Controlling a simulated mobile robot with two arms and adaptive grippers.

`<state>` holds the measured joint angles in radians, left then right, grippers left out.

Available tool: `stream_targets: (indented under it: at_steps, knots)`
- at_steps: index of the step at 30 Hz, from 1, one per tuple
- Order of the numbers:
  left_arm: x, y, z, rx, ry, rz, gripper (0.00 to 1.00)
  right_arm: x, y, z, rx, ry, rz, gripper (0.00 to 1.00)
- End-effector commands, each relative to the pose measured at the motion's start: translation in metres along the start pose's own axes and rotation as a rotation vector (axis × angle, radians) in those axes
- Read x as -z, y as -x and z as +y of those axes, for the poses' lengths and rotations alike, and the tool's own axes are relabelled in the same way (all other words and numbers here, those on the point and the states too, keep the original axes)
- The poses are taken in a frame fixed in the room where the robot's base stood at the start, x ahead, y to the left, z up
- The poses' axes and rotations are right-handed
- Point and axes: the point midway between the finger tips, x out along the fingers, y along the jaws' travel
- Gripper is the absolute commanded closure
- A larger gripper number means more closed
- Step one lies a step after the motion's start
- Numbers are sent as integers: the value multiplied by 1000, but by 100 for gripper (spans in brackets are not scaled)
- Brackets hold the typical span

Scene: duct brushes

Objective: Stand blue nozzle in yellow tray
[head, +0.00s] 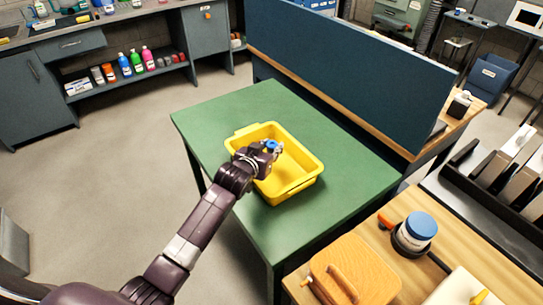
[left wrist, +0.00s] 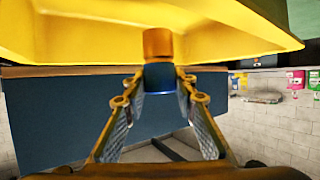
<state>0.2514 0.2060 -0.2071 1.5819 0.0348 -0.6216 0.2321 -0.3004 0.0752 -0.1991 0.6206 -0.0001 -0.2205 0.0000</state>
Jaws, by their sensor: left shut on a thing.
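The yellow tray (head: 312,170) lies on the green table; its yellow wall also spans the top of the left wrist view (left wrist: 80,38). The blue nozzle (head: 271,145) shows as a small blue spot at my left gripper (head: 272,150), over the tray's inside. In the left wrist view, my left gripper (left wrist: 160,95) is shut on the nozzle's blue body (left wrist: 160,76), with a finger on each side. The nozzle's copper-coloured end points toward the tray. I cannot tell whether that end touches the tray floor. My right gripper is not in view.
The green table (head: 210,120) is clear around the tray. A dark blue partition (head: 350,70) rises behind it. At lower right, a wooden bench holds a blue-lidded jar (head: 420,228) and an orange-brown case (head: 355,270). Bottles (head: 125,64) stand on a shelf at upper left.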

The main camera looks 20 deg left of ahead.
Motion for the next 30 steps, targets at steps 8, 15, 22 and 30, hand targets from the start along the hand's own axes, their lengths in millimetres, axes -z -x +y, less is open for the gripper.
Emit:
stream_targets:
  at_steps: [8,15,22,30]
  knots:
    - [-36,-14,0,0,0,-2,100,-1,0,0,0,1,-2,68]
    - [-39,-16,0,-1,-1,1,100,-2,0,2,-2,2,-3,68]
    - [-41,-16,0,-1,0,-1,66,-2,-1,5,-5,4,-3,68]
    - [-41,-16,0,0,0,-1,57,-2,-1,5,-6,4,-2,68]
